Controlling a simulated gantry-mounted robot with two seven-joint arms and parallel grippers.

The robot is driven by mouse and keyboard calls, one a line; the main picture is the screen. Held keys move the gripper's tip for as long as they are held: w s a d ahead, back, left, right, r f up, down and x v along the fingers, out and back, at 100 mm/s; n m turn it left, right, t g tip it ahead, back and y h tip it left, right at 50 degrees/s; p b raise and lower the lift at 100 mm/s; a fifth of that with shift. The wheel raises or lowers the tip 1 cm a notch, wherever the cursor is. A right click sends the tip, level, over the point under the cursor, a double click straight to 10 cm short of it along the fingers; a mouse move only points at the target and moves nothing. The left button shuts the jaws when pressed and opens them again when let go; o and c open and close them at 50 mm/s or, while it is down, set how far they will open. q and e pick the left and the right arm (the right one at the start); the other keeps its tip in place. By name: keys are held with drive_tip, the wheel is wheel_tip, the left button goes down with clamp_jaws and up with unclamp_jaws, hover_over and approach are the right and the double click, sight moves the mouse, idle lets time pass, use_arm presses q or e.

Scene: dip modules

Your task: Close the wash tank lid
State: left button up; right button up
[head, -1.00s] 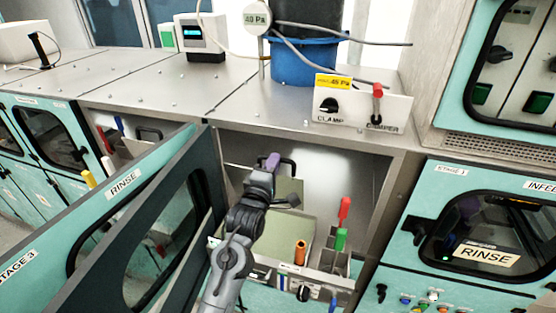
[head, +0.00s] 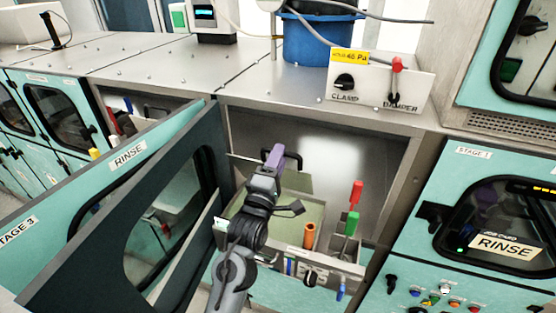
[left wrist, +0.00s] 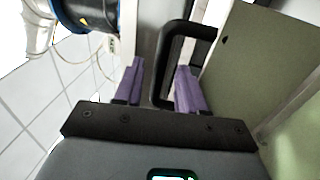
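The wash tank lid (head: 299,183) is a pale green panel with a black bar handle (head: 295,158). It stands raised at the back of the tank, inside the open cabinet. The lid also fills the upper right of the left wrist view (left wrist: 244,60). My left gripper (head: 274,156) is at the left side of the handle. In the left wrist view its two purple fingers (left wrist: 158,84) are apart, and the black handle (left wrist: 188,30) shows between them, nearer the right finger. I cannot tell whether either finger touches it. My right gripper is in neither view.
A dark-framed open door (head: 160,215) stands left of my left arm. Orange (head: 310,236), red (head: 356,191) and green (head: 351,223) handles rise at the tank's right front. The CLAMP and DAMPER panel (head: 378,87) sits on the counter above.

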use_arm(q)
drive_tip(key=w+d+r+g+y+p, duration=0.25)
drive_tip(key=w+d+g+p, duration=0.2)
drive_tip(key=w+p, duration=0.5)
drive_tip(key=w+a+r+b+v, duration=0.1)
drive_tip(key=b+v, duration=0.4)
drive_tip(key=v, duration=0.6)
drive_tip(key=s+a+f+m+g+y+p, duration=0.1)
drive_tip(key=s+a+f, duration=0.2)
drive_tip(key=f, duration=0.2)
drive_tip(key=s+a+f+m+g, duration=0.2)
drive_tip(key=s+a+f, duration=0.1)
drive_tip(key=f, duration=0.2)
drive_tip(key=s+a+f+m+g+y+p, duration=0.1)
drive_tip(key=s+a+f, duration=0.2)
drive_tip(key=f, duration=0.3)
drive_tip(key=s+a+f+m+g, duration=0.2)
drive_tip(key=s+a+f, duration=0.1)
drive_tip(key=s+f, duration=0.2)
drive_tip(key=s+a+f+m+g+y+p, duration=0.1)
drive_tip(key=s+a+f+m, duration=0.2)
drive_tip(key=s, duration=0.7)
drive_tip(key=shift+a+f+g, duration=0.35)
drive_tip(key=shift+a+f, duration=0.45)
drive_tip(key=shift+f, duration=0.15)
